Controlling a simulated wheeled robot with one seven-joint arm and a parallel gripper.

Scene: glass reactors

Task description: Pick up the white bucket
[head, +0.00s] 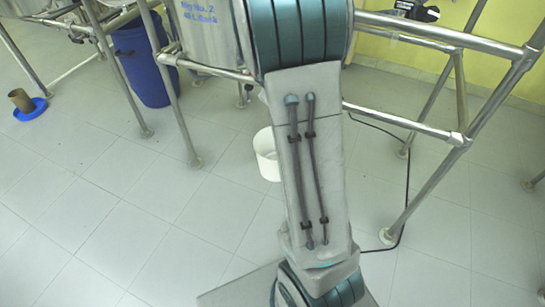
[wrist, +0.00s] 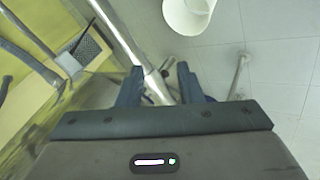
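The white bucket (head: 266,158) stands on the tiled floor in the head view, partly hidden behind my arm. In the wrist view the white bucket (wrist: 187,14) is at the top edge, cut off by the frame, with its open mouth showing. My gripper (wrist: 158,78) is open, with two dark blue fingers apart and no object held between them. The bucket lies beyond the fingertips, a little to their right, apart from them. In the head view my gripper is hidden behind my arm.
A metal frame (head: 440,127) of pipes stands around the bucket, and a pipe (wrist: 122,35) runs close by the fingertips. A blue barrel (head: 143,62) stands at the back left. A brown cup (head: 20,98) sits on a blue dish (head: 31,115).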

